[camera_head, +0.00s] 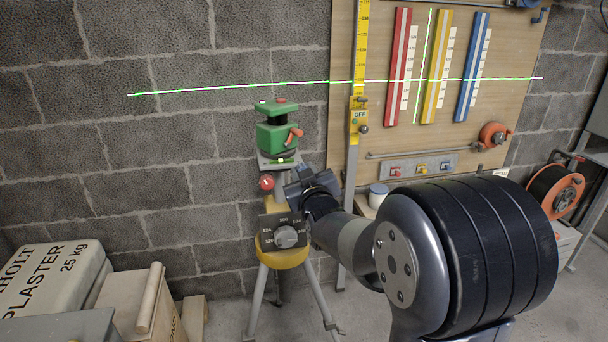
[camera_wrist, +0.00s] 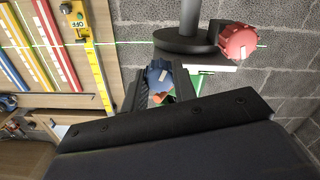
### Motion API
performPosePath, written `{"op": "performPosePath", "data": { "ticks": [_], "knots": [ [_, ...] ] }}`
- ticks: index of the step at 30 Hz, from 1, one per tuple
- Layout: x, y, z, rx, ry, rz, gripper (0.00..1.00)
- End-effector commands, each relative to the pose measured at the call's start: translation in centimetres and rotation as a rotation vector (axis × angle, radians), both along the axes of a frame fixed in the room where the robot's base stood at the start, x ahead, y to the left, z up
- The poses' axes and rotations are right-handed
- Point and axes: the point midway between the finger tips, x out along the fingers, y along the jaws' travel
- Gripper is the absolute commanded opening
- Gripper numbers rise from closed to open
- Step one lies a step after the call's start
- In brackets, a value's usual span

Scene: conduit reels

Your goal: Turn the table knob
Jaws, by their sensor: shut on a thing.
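A green laser level (camera_head: 277,135) with an orange lever (camera_head: 295,136) stands on a small plate (camera_head: 280,165) atop a yellow tripod (camera_head: 272,212). My gripper (camera_head: 300,184) reaches in from the right, just below that plate. In the wrist view its dark fingers (camera_wrist: 158,84) are shut on a blue knob (camera_wrist: 158,72) with a light pointer mark. The head view does not show the blue knob behind my gripper. A red knob (camera_head: 266,183) sits on the left side of the tripod head, apart from my gripper. It also shows in the wrist view (camera_wrist: 238,42).
A grey dial knob (camera_head: 286,237) on a numbered plate is lower on the tripod. A board (camera_head: 345,60) with red, yellow and blue rails and a yellow staff (camera_head: 357,125) stands behind. Green laser lines cross it. A plaster bag (camera_head: 50,280) lies lower left.

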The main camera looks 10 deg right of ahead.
Motion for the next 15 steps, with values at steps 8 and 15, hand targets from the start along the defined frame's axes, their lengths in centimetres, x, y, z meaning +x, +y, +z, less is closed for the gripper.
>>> {"op": "performPosePath", "data": {
  "ticks": [8,15],
  "knots": [
    [0.01,0.01,-0.04,0.001,0.001,0.001,0.36],
    [0.01,0.01,-0.03,0.001,0.001,0.000,0.48]
  ]
}}
